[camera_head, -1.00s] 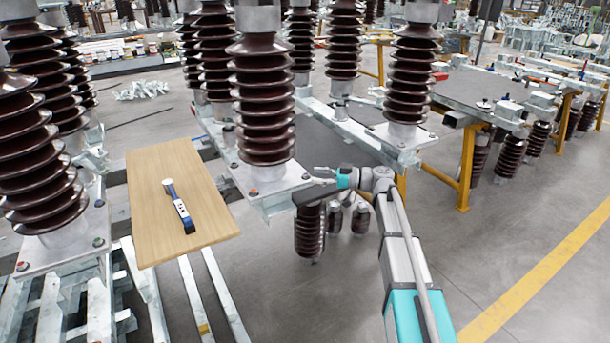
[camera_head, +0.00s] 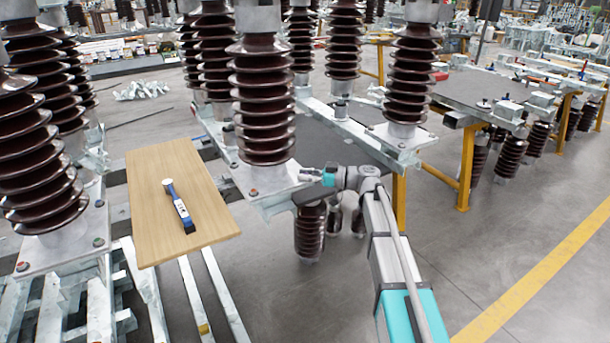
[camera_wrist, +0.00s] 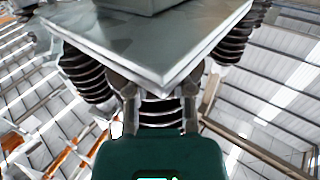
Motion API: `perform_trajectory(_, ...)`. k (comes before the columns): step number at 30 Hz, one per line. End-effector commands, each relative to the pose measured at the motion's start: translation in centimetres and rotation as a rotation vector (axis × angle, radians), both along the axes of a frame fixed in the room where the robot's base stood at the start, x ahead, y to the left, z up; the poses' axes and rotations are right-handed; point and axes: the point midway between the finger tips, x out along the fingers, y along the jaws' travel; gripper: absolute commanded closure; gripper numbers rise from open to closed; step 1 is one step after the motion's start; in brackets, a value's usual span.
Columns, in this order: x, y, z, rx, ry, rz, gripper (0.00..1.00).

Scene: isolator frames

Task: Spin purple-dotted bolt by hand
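My gripper (camera_head: 308,174) is at the right corner of the metal base plate (camera_head: 272,196) under the central brown insulator (camera_head: 263,100). In the wrist view my gripper (camera_wrist: 160,92) has its two fingers apart, just below the corner of a metal plate (camera_wrist: 170,62). I see no bolt between the fingers. A bolt with an orange-red top (camera_head: 253,192) stands at the front corner of the central plate, left of my gripper. I cannot make out a purple dot on any bolt; my gripper covers the plate's right corner.
A wooden board (camera_head: 160,220) with a blue-and-black tool (camera_head: 180,208) lies on the left. Tall insulators stand close around, and others hang below the frame (camera_head: 310,235). A yellow-legged table (camera_head: 465,165) stands at the right. The floor at front right is clear.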

Motion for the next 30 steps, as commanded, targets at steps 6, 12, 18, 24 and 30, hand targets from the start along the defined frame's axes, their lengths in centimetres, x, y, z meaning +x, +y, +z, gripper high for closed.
perform_trajectory(6, -0.01, 0.0, 0.0, 0.0, 0.0, 0.0, 1.0)
perform_trajectory(12, -0.07, 0.01, 0.0, 0.0, 0.0, -0.006, 1.0)
perform_trajectory(18, -0.2, 0.02, 0.0, 0.0, 0.0, -0.045, 1.0)
perform_trajectory(24, -0.36, 0.05, 0.0, 0.0, 0.0, -0.134, 1.0)
perform_trajectory(30, -0.45, 0.06, 0.0, 0.0, 0.0, -0.268, 1.0)
